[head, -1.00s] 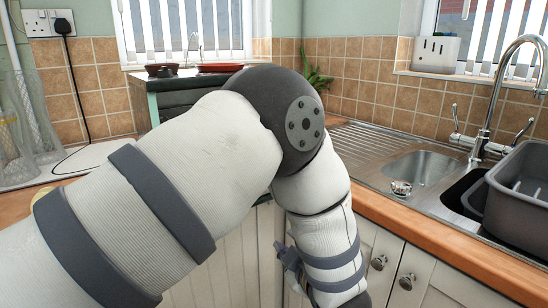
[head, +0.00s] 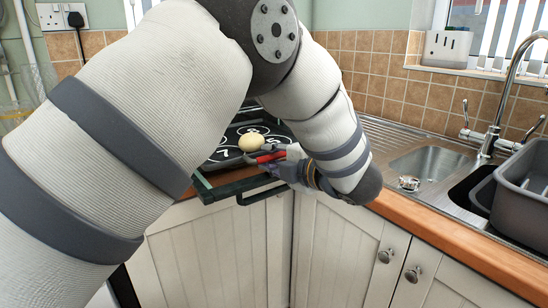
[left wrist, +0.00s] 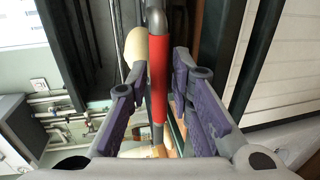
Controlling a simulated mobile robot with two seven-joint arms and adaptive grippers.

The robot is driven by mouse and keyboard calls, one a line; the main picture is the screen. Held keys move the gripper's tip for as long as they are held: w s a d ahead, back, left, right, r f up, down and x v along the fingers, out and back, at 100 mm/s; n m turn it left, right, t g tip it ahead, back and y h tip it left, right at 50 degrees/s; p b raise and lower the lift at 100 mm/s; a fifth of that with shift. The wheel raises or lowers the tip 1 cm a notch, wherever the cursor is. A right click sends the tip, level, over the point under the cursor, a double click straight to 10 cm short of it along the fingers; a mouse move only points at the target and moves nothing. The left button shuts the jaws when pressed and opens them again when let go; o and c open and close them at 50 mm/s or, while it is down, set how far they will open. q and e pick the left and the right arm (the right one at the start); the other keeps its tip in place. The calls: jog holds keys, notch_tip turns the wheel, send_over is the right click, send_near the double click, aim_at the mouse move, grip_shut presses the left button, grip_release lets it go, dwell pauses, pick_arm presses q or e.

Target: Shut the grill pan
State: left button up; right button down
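The dark grill pan (head: 228,157) sticks out from the unit behind my left arm in the head view. White ring markings and a pale rounded item (head: 251,142) show on or over it. A red handle (head: 262,158) lies at its right side. My left gripper (head: 274,163) is at this handle. In the left wrist view the red handle (left wrist: 158,85) runs between the two purple-padded fingers of the left gripper (left wrist: 157,66), which are apart with gaps on both sides. My left arm hides much of the unit. My right gripper is not in view.
A dark front edge with a black bar handle (head: 262,196) juts out below the pan. White cupboards (head: 215,255) stand under it. The wooden worktop edge (head: 440,238), sink (head: 428,163) and grey basin (head: 525,185) are at the right.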

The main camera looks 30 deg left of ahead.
aim_at(232, 135)
pick_arm(q)
grip_shut()
